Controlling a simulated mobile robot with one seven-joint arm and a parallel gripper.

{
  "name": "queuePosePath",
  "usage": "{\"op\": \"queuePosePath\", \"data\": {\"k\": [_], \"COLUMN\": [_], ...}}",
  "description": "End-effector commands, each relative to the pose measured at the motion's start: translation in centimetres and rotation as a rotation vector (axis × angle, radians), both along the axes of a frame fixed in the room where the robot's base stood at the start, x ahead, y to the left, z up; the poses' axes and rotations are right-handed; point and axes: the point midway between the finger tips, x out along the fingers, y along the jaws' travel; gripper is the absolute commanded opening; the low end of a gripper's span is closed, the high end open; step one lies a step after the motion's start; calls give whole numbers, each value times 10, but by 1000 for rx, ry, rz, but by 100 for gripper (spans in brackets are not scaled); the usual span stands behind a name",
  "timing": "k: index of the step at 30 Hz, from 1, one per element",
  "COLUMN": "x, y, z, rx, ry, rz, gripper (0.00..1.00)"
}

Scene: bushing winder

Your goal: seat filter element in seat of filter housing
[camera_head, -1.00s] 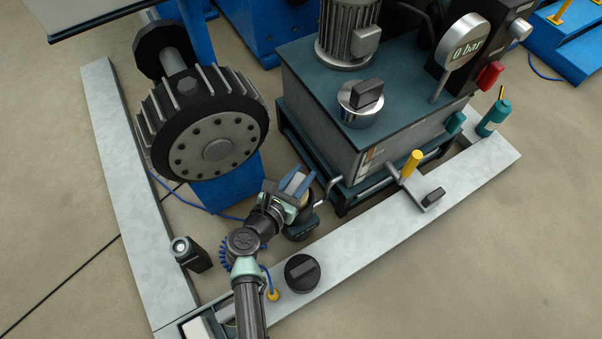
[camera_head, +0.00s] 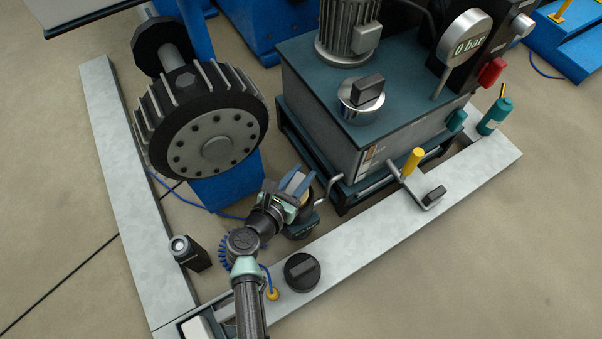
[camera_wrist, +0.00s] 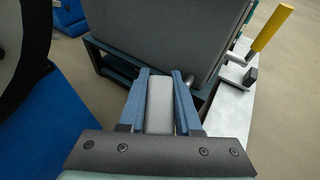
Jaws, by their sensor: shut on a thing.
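My gripper (camera_head: 298,184) has blue fingers and is shut on a pale grey part, which I take to be the top of the filter element. It shows as a light grey block (camera_wrist: 160,103) between the fingers in the wrist view. In the head view a cream patch of the filter element (camera_head: 304,199) shows by the fingers. The dark round filter housing (camera_head: 301,228) is beside the tank, under and beside my gripper. My gripper hides its opening and seat, so I cannot tell how deep the element sits.
A black round cap (camera_head: 302,272) with a grip lies on the pale beam (camera_head: 350,240). A bent grey pipe (camera_head: 326,187) runs close to my gripper. The hydraulic tank (camera_head: 325,110) stands right, a large finned wheel (camera_head: 205,125) left. A yellow-handled lever (camera_head: 412,163) is on the right.

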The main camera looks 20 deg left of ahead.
Motion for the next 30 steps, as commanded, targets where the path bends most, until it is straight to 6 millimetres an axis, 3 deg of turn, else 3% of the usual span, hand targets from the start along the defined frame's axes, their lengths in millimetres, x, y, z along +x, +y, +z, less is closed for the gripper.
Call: {"op": "queuePosePath", "data": {"k": [1,2,7,16,20,30], "x": [1,1,0,-1,-11,-78], "y": [0,0,0,0,2,11], "z": [-1,0,0,0,6,33], "rx": [0,0,0,-1,-2,-1], "ry": [-2,-2,-1,1,1,3], "rz": [0,0,0,0,3,3], "gripper": [0,38,67,67,67,67]}}
